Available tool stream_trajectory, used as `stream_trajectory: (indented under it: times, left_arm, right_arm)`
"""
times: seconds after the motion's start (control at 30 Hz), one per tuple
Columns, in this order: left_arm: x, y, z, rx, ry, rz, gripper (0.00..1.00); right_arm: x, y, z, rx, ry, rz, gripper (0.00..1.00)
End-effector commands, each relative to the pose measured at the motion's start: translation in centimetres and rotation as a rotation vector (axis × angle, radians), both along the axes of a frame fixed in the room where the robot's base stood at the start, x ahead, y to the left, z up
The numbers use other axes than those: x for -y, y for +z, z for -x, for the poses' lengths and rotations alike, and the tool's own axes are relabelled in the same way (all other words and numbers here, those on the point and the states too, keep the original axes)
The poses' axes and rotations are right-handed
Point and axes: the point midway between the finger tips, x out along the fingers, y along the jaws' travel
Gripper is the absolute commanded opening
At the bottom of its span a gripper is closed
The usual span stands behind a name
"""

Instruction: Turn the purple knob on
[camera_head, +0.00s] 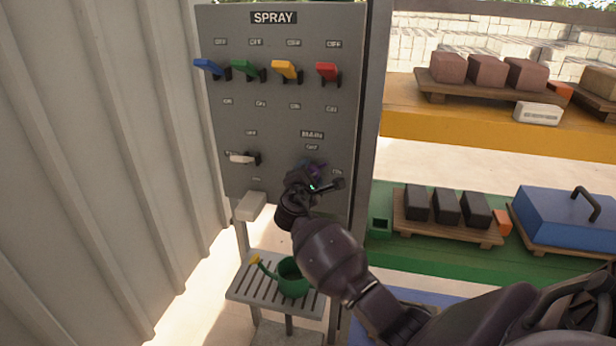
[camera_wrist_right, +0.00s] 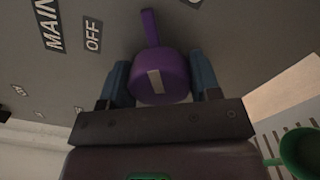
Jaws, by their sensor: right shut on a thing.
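The purple knob (camera_head: 317,170) is on the lower right of the grey SPRAY panel (camera_head: 270,130), near the MAIN and OFF labels, and is mostly hidden behind my right gripper (camera_head: 312,180) in the head view. In the right wrist view the knob (camera_wrist_right: 160,75) is round, with a narrow pointer and a pale stripe on its face. The blue fingers of my right gripper (camera_wrist_right: 161,88) stand on both sides of the knob, shut on it. The pointer extends toward the top of that view. My left gripper is not in view.
Blue, green, yellow and red levers (camera_head: 285,69) line the panel top; a white lever (camera_head: 243,158) sits left of the knob. A slatted stand (camera_head: 245,290) with a green watering can (camera_head: 293,278) is below. Shelves with blocks stand at right.

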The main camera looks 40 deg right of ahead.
Motion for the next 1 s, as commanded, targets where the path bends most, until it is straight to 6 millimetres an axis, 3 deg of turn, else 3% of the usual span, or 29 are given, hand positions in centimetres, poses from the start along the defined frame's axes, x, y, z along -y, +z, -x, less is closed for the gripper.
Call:
stream_trajectory:
  times: [0.5, 1.0]
  left_arm:
    - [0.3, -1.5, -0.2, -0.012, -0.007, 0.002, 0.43]
    - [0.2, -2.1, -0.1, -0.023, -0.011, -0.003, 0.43]
  right_arm:
    - [-0.1, -0.5, 0.0, 0.326, -0.001, -0.284, 0.33]
    - [-0.1, -0.2, 0.0, 0.451, -0.001, -0.389, 0.34]
